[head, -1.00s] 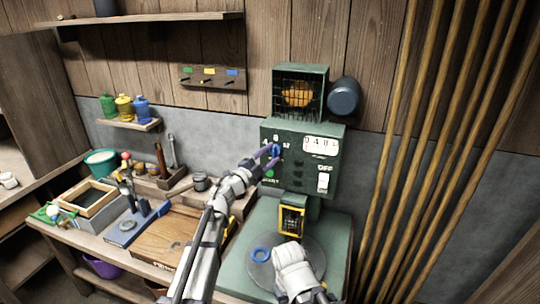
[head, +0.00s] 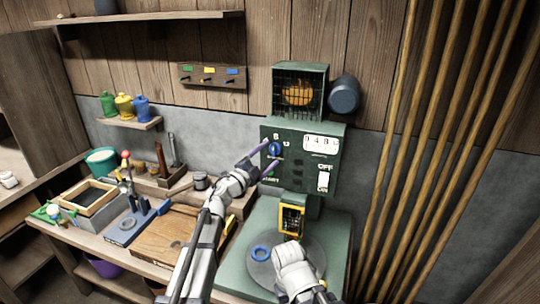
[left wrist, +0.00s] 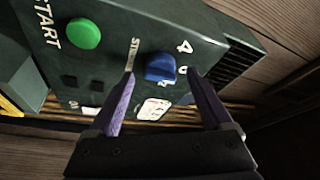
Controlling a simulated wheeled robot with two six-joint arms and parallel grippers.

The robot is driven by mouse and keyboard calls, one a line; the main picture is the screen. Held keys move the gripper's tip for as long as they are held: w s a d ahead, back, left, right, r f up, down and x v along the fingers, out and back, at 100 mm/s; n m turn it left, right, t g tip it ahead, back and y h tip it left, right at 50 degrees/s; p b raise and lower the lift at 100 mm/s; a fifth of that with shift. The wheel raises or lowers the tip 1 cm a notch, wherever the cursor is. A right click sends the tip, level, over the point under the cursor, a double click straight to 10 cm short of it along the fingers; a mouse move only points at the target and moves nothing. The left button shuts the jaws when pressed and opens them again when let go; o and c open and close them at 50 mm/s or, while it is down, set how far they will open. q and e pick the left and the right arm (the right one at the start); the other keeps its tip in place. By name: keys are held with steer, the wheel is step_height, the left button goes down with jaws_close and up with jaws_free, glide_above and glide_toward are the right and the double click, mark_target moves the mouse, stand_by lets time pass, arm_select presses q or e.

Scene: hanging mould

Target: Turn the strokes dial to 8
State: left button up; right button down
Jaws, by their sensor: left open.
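The blue strokes dial (head: 275,149) is on the front of a green machine (head: 318,150), with white numbers around its upper side.
A green START button (left wrist: 84,34) is close to the dial. Wooden poles (head: 430,150) stand at right.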

arm_select(q)
steer(key=b+v, duration=0.1)
steer(key=v, duration=0.5)
steer(key=shift+s+a, duration=0.2)
